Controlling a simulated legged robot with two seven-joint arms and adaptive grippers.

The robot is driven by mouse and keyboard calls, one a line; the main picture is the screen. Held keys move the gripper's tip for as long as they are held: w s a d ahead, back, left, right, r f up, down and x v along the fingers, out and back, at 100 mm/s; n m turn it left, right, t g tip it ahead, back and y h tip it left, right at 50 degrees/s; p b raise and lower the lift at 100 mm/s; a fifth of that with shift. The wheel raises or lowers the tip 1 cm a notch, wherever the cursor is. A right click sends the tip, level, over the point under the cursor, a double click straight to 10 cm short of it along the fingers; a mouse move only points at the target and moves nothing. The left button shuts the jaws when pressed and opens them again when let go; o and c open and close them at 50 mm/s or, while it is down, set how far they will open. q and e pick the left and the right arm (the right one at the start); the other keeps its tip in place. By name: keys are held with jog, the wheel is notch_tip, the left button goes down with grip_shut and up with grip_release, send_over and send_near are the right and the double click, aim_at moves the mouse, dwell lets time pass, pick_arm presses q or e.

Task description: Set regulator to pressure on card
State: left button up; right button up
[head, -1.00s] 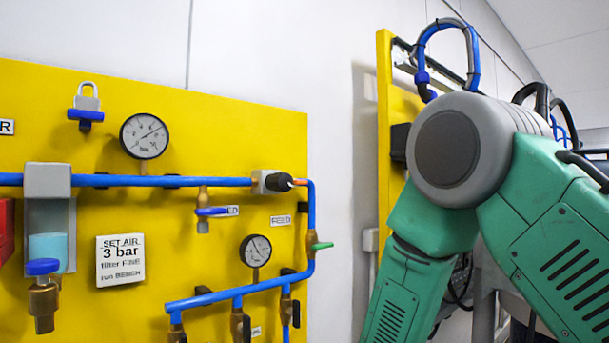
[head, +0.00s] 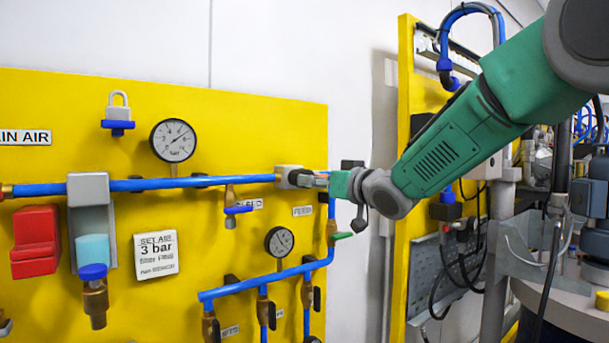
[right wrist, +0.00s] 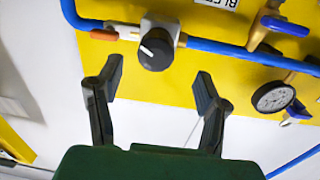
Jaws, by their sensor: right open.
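The regulator (head: 290,176) is a grey block with a black knob on the blue pipe of the yellow board. In the right wrist view its black knob (right wrist: 156,48) has a white pointer line. My right gripper (right wrist: 158,82) is open and empty; its fingers point at the knob from either side, short of enclosing it. The white card (head: 156,255) reads "SET AIR 3 bar", filter FINE, run BENCH. The upper gauge (head: 172,140) is left of the regulator. My left gripper is out of view.
A lower gauge (head: 279,242) and several valves with blue, green or black handles sit below the regulator. A red box (head: 36,242) and a filter with a blue bowl (head: 92,249) are at the left. A second yellow panel (head: 403,200) stands at the right.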

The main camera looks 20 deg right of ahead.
jog(key=x, duration=0.2)
jog(key=p+x, duration=0.1)
jog(key=x, duration=0.2)
jog(key=shift+w+d+p, duration=0.2)
jog(key=shift+w+p, duration=0.15)
jog(key=shift+w, duration=0.1)
jog(key=shift+w+d, duration=0.15)
jog(key=shift+a, duration=0.4)
jog(key=c, duration=1.1)
